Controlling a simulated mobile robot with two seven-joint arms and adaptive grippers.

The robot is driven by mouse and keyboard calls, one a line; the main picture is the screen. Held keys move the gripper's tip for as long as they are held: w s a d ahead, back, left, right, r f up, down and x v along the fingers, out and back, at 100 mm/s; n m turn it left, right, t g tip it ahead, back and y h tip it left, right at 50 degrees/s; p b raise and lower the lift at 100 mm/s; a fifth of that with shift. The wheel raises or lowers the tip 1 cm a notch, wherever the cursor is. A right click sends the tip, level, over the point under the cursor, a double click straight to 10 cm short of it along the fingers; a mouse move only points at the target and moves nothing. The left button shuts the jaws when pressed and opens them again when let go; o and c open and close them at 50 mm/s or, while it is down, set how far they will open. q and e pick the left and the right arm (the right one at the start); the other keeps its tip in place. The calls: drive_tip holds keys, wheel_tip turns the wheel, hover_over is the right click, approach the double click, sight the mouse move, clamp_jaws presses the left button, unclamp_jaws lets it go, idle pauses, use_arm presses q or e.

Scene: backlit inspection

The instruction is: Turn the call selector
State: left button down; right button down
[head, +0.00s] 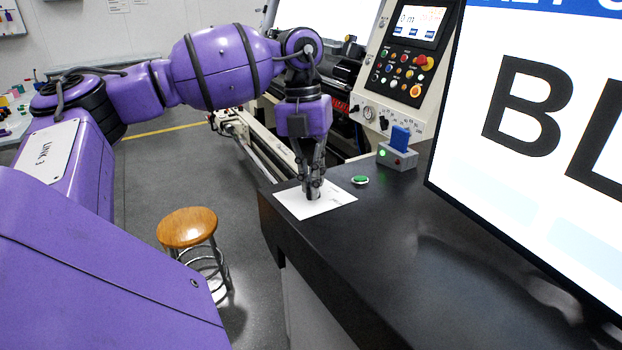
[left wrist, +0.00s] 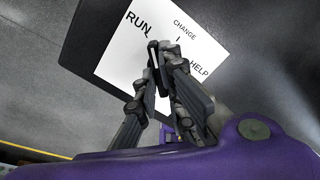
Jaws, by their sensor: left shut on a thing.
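The call selector shows as a white plate (head: 338,200) lying on the black counter near its far left corner. In the left wrist view the plate (left wrist: 115,62) carries the words RUN, CHANGE and HELP, with short marks beside them. My left gripper (head: 313,190) points down over the middle of the plate. Its fingers (left wrist: 163,58) are shut on the selector's knob, which they mostly hide. I cannot tell which word the knob points to. My right gripper is in neither view.
A green button (head: 360,180) and a grey box with a blue top (head: 397,157) stand right of the plate. A large screen (head: 540,120) rises on the right. A stool (head: 187,228) stands left of the counter (head: 400,240), whose front is clear.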

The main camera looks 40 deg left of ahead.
use_arm(q)
drive_tip(key=shift+r+n, duration=0.1)
drive_tip(key=shift+n, duration=1)
drive_tip(key=c, duration=1.9)
unclamp_jaws()
drive_tip(key=shift+d, duration=0.1)
drive_tip(key=shift+o, duration=0.2)
wheel_tip(320, 180, up, 12)
drive_tip(key=a, duration=0.1)
drive_tip(key=shift+w+a, duration=0.15)
drive_tip(key=shift+a, duration=0.15)
